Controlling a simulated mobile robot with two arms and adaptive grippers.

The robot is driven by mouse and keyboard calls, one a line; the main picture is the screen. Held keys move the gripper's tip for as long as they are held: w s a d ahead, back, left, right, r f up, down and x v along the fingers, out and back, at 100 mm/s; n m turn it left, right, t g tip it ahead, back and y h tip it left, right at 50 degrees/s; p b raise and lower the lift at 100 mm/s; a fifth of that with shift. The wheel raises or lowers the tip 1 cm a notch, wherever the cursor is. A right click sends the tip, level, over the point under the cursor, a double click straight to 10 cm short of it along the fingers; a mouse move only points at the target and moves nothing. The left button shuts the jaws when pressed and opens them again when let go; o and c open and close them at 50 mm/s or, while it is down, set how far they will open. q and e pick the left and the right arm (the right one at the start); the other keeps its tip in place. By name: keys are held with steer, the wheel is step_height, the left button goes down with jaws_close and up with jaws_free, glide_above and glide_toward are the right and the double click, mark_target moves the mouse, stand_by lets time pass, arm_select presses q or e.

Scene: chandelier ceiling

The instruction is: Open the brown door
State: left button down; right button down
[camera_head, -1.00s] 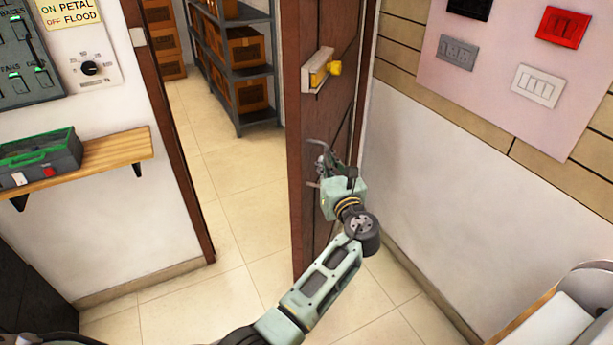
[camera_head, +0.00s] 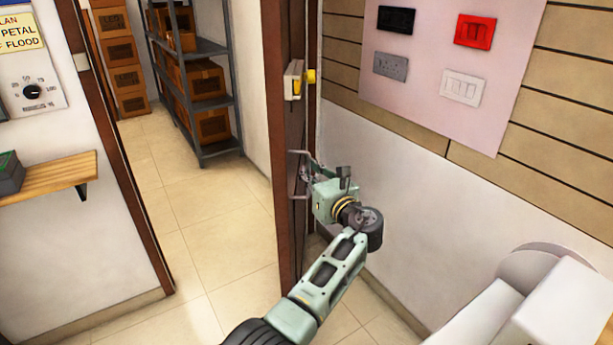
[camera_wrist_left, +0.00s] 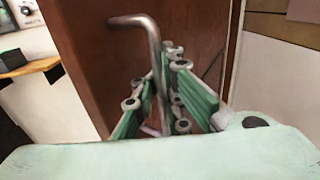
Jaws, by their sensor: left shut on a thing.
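The brown door (camera_head: 283,120) stands wide open, swung toward the right wall, and shows nearly edge-on in the head view. Its metal lever handle (camera_wrist_left: 152,50) shows between the fingers in the left wrist view. My left gripper (camera_head: 303,172) is at the handle, below the yellow-knobbed lock (camera_head: 294,80) on the door. It also shows in the left wrist view (camera_wrist_left: 165,105), shut on the handle. Where the fingertips touch the handle is partly hidden. My right gripper is not in view.
The doorway at left is clear, with tiled floor (camera_head: 200,215), a metal shelf (camera_head: 205,100) of boxes and stacked boxes (camera_head: 122,60) beyond. A wooden wall shelf (camera_head: 50,180) juts out at left. White rounded furniture (camera_head: 530,300) stands at lower right.

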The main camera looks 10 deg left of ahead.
arm_select(q)
steer(key=shift+s+f, duration=0.15)
steer(key=shift+f, duration=0.35)
steer(key=c, duration=2.3)
jaws_free()
steer(key=o, duration=0.4)
steer(key=shift+s+r, duration=0.15)
steer(key=shift+r, duration=0.2)
steer(key=shift+o, duration=0.2)
